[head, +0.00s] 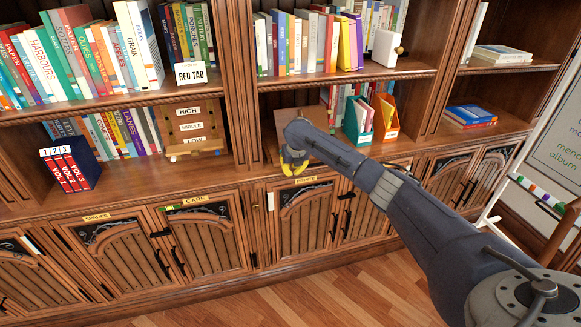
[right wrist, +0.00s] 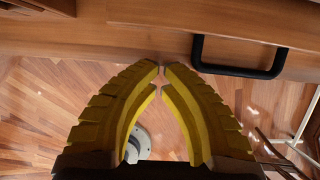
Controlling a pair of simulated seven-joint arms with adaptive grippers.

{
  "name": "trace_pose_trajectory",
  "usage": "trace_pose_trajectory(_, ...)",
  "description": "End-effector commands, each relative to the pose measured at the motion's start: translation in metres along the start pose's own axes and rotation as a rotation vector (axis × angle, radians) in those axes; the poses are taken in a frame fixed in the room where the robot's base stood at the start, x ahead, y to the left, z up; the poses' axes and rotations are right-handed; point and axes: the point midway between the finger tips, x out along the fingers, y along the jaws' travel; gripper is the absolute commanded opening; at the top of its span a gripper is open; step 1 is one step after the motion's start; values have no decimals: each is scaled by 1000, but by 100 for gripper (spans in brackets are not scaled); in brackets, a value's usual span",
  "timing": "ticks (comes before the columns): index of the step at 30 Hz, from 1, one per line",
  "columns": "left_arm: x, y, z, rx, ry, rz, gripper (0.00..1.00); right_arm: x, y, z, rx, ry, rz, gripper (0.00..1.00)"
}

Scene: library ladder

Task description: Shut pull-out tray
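In the right wrist view, a flat wooden front (right wrist: 130,42) with a black bar handle (right wrist: 240,70) crosses the top, above the floor. It may be the pull-out tray, but I cannot tell how far out it stands. In the head view, my right arm hides part of the ledge and cabinet front there. My right gripper (head: 293,167) has yellow fingers and is in front of the cabinet ledge. In the right wrist view, its fingertips (right wrist: 162,69) are together with nothing between them, left of the handle and near the wooden edge. My left gripper is not in view.
Bookshelves (head: 150,93) rise above a row of lower cabinets (head: 125,260) with black handles. A red volume set (head: 70,170), a box marked high, middle and low (head: 193,128), and an orange file holder (head: 385,118) stand on the ledge. A whiteboard (head: 552,135) is at right.

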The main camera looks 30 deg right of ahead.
Motion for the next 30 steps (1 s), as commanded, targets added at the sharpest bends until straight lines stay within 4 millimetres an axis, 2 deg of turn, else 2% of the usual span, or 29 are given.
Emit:
trace_pose_trajectory(10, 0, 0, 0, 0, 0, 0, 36, 8, 0, 19, 1, 2, 0, 0)
trace_pose_trajectory(27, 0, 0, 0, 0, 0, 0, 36, 10, 0, 22, 0, 2, 0, 0)
trace_pose_trajectory(30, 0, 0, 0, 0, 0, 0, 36, 10, -6, 23, 6, 2, -3, 0)
